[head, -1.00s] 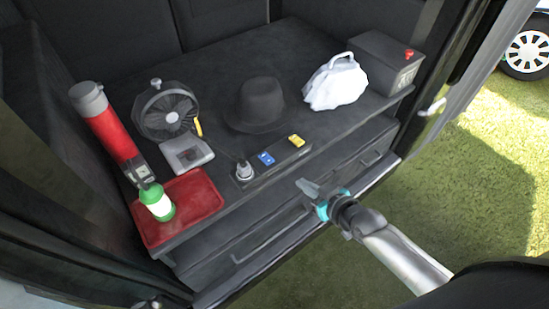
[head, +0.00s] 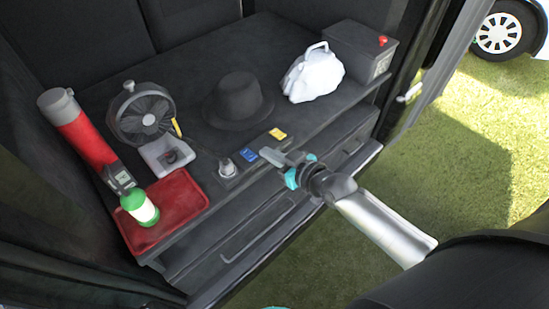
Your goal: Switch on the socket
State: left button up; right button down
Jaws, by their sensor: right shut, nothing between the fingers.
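The socket is a dark power strip (head: 262,145) along the front edge of the shelf. It has a blue switch (head: 248,155), a yellow switch (head: 278,134) and a grey plug (head: 227,169) standing in its left end. I cannot tell from here whether the switches are on or off. My right gripper (head: 268,155) is shut and empty, its tips close to the blue switch on the right. I cannot tell if they touch the strip. My left gripper's fingers are out of view.
A red tray (head: 182,203) holds a green-and-white bottle (head: 139,208). A red cylinder (head: 80,135), fan (head: 144,118), grey box (head: 165,152), black hat (head: 239,100), white bag (head: 313,75) and dark battery box (head: 358,52) stand on the shelf. Drawers lie below.

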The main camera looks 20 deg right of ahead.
jog(key=b, duration=0.2)
send_over(252, 157)
jog(key=s, duration=0.2)
notch_tip(252, 157, down, 2)
jog(key=f, duration=0.1)
jog(key=f+b, duration=0.1)
jog(key=shift+w+d+f, duration=0.1)
jog(key=shift+d+f, duration=0.25)
jog(key=shift+f, duration=0.4)
jog(key=shift+f+b, duration=0.35)
jog(key=shift+b, duration=0.1)
jog(key=shift+s+d+f+b, duration=0.1)
jog(key=shift+s+f+b, duration=0.25)
jog(key=shift+f, duration=0.35)
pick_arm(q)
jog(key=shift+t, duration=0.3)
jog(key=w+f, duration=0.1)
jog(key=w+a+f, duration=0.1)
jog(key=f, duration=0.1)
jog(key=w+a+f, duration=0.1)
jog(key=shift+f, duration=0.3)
pick_arm(e)
jog(key=shift+r, duration=0.15)
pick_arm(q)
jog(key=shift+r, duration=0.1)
